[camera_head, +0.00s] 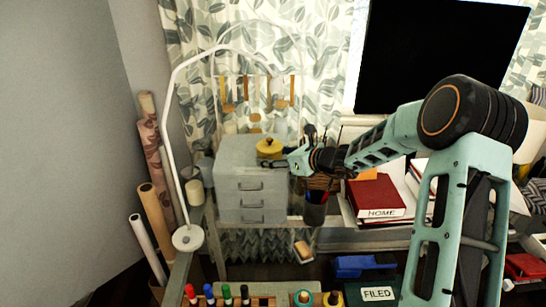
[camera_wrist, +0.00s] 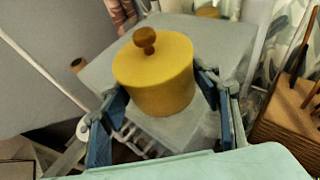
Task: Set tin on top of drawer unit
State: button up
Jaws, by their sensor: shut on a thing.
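The tin (camera_head: 269,149) is yellow and round with a lid; in the wrist view the same tin (camera_wrist: 155,80) shows a brown wooden knob. My gripper (camera_head: 284,161) reaches in from the right and is shut on the tin; in the wrist view its fingers (camera_wrist: 166,112) are on either side of the tin's lower part. The drawer unit (camera_head: 250,187) is pale grey with three handled drawers. The tin appears upright over the right part of its top. I cannot tell whether the tin's base touches that top, since the contact is hidden.
A dark pen cup (camera_head: 315,210) stands right of the drawer unit, near a red binder (camera_head: 376,198) marked HOME. A white lamp (camera_head: 187,238) arches over the unit's left side. Utensils hang behind (camera_head: 255,90). The left part of the unit's top (camera_head: 235,150) is clear.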

jog(key=shift+f+b, duration=0.1)
jog(key=shift+b, duration=0.2)
jog(key=o, duration=1.6)
jog(key=shift+s+d+r+p, duration=0.1)
jog(key=shift+r+p, duration=0.15)
jog(key=shift+p, duration=0.05)
jog(key=b+v, duration=0.1)
jog(key=v, duration=1)
jog(key=shift+s+d, duration=0.3)
